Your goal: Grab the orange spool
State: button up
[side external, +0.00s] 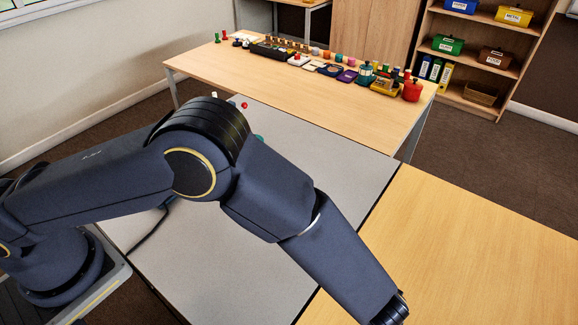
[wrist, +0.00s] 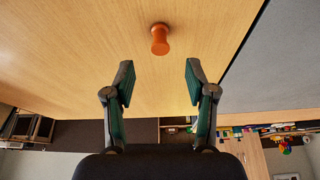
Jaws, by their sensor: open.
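An orange spool (wrist: 160,40) stands on the light wood table (wrist: 60,60) in the wrist view, near the top middle. My gripper (wrist: 157,75) is open and empty, its two green-padded fingers spread apart. The spool shows beyond the fingertips, roughly centred on the gap and apart from both fingers. In the side view my arm reaches down to the lower right, and the gripper itself is out of the frame. The spool does not show in the side view.
A grey table (side external: 340,160) adjoins the wood table (side external: 480,250) in the side view. A far table (side external: 300,95) carries a row of small coloured objects along its back edge. A shelf (side external: 500,65) with bins stands behind. The visible wood surface around the spool is clear.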

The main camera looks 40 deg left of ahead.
jog(key=x, duration=0.8)
jog(key=shift+c, duration=0.3)
jog(key=c, duration=0.8)
